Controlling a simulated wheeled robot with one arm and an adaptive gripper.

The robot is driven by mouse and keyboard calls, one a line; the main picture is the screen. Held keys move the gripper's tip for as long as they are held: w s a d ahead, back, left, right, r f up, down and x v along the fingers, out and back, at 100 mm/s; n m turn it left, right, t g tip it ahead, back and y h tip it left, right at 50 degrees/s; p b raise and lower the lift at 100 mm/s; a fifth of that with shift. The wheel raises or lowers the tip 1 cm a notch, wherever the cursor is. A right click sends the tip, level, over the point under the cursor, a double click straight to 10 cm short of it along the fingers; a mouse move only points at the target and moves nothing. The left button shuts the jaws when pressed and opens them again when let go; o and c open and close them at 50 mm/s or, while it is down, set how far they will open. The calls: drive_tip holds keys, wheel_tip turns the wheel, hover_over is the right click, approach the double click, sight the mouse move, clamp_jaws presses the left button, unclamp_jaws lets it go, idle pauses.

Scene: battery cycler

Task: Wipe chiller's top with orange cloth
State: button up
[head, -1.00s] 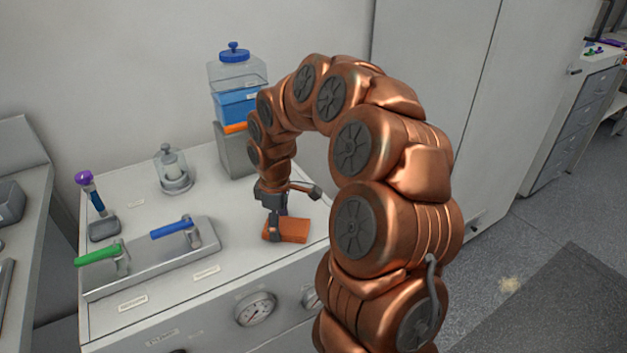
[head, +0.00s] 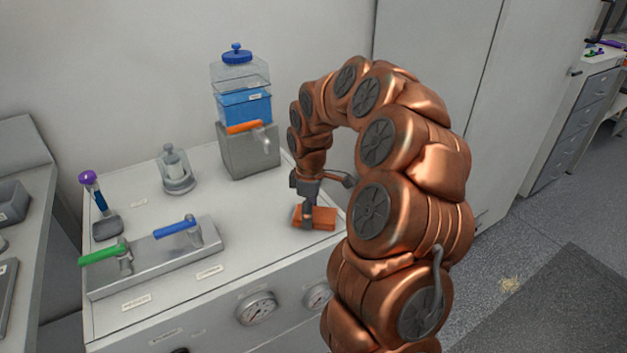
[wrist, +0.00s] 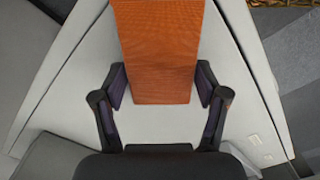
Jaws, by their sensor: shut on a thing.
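The orange cloth (head: 318,217) is a folded, flat rectangular pad. It lies at the right front of the chiller's white top (head: 240,205), near the right edge. My gripper (head: 306,218) points down and is shut on the cloth. In the wrist view the gripper (wrist: 161,90) has one finger on each side of the near end of the cloth (wrist: 160,50). Part of the cloth is hidden behind the fingers in the head view.
A blue tank (head: 241,100) on a grey block with an orange-handled valve (head: 247,127) stands at the back. A glass vessel (head: 176,170), a purple-knobbed tool (head: 98,200) and a rail with green (head: 103,254) and blue (head: 176,228) handles occupy the left. The top's middle is clear.

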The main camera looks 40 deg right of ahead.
drive_tip(key=shift+d+r, duration=0.75)
drive_tip(key=shift+r, duration=0.05)
drive_tip(key=shift+c, duration=0.5)
drive_tip(key=shift+d+r+p, duration=0.15)
drive_tip(key=shift+r+p, duration=0.15)
drive_tip(key=shift+r, duration=0.05)
drive_tip(key=shift+c, duration=1.3)
drive_tip(key=shift+d+r, duration=0.2)
drive_tip(key=shift+r, duration=0.15)
drive_tip(key=shift+a+r+p, duration=0.2)
drive_tip(key=shift+r+p, duration=0.1)
drive_tip(key=shift+r, duration=0.1)
drive_tip(key=shift+a+r+p, duration=0.15)
drive_tip(key=shift+r+p, duration=0.75)
drive_tip(key=shift+r, duration=1.35)
